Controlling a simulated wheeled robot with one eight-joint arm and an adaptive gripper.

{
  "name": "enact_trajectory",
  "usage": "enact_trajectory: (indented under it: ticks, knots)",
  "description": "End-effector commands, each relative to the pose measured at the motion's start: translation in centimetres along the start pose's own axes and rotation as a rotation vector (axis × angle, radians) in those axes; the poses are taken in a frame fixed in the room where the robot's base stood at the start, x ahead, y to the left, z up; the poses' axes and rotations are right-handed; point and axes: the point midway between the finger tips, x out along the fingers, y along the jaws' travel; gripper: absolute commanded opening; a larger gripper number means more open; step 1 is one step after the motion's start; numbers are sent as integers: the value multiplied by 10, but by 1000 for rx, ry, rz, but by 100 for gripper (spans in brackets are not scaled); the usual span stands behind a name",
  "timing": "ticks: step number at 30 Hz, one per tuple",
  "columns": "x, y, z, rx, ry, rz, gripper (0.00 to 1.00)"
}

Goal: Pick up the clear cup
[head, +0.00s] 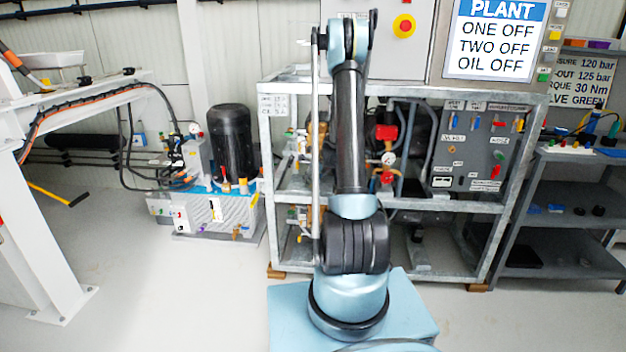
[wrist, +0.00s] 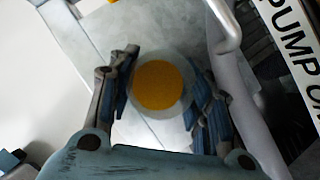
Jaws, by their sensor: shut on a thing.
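The clear cup (wrist: 186,90) shows in the wrist view as a round translucent rim around an orange-yellow disc (wrist: 158,85), seen end-on. I cannot tell whether the orange is its contents or something seen through it. My gripper (wrist: 161,84) has one blue-padded finger on each side of the cup and is shut on it. In the head view my arm rises in the middle. I cannot make out the gripper or the cup there.
In the wrist view, a pale metal bar (wrist: 222,25) and a sign with large black letters (wrist: 293,60) lie close on the right. In the head view, a galvanised frame (head: 265,150) with pumps stands ahead, a grey shelf (head: 575,225) right, and a white bench (head: 35,220) left.

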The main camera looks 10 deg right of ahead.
Motion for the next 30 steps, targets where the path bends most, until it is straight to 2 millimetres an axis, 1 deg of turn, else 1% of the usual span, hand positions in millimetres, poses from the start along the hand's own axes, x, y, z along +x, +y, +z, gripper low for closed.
enact_trajectory:
  ticks: [18,30]
  knots:
    - [-27,51,-42,0,0,0,17]
    - [-42,78,-66,-1,0,1,17]
